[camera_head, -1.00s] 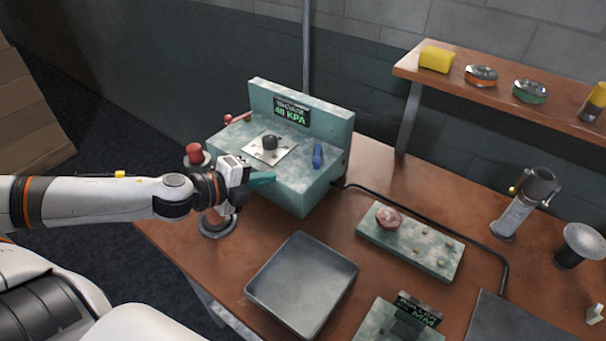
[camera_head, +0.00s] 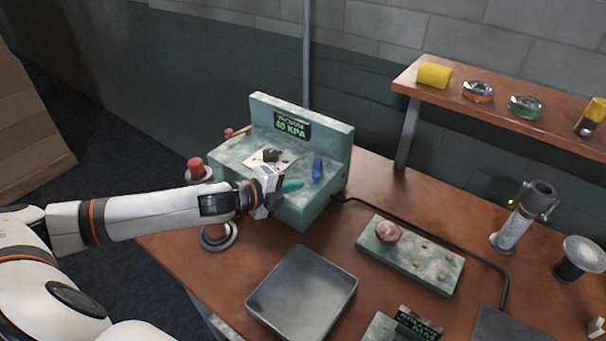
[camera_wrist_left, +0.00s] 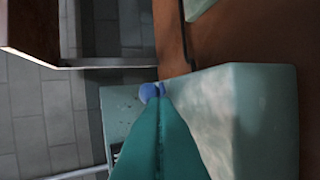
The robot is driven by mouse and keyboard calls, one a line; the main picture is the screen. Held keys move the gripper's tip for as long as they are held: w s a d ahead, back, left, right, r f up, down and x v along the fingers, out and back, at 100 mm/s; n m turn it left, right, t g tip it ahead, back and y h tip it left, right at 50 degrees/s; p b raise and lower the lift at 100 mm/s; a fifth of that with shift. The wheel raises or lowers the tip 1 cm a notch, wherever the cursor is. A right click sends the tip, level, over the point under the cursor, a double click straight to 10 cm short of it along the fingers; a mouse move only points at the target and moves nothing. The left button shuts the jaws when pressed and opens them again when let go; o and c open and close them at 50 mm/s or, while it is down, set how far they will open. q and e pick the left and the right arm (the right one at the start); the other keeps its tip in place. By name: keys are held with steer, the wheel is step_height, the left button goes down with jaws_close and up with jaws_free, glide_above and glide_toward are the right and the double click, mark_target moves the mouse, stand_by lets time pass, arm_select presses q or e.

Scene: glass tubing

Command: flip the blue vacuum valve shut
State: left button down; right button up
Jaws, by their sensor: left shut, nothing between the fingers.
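The blue valve (camera_head: 317,170) stands on the top of the pale green vacuum unit (camera_head: 300,212), near its right side. The unit's back panel carries a display (camera_head: 291,125) reading 40 KPA. My left gripper (camera_head: 293,185) is shut and empty, its teal fingertips just left of and in front of the valve. In the left wrist view the shut fingers (camera_wrist_left: 160,140) point at the blue valve (camera_wrist_left: 150,91), which shows just beyond their tips. I cannot tell whether they touch it. My right gripper is not in view.
A black knob (camera_head: 271,155) on a plate sits left of the valve. A red-topped post (camera_head: 196,168) stands behind my left arm. A grey tray (camera_head: 302,290) and a green block with a reddish ball (camera_head: 388,232) lie in front on the table. A shelf (camera_head: 500,100) is at right.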

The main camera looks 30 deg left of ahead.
mark_target(314, 178)
arm_select(q)
steer(key=shift+w+d+f+p, duration=0.1)
steer(key=shift+w+d+p, duration=0.2)
steer(key=shift+w, duration=0.45)
steer(key=shift+w+d+p, duration=0.2)
steer(key=shift+w+d, duration=0.15)
steer(key=shift+w, duration=0.4)
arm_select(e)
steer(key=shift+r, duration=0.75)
arm_select(q)
steer(key=shift+d, duration=0.1)
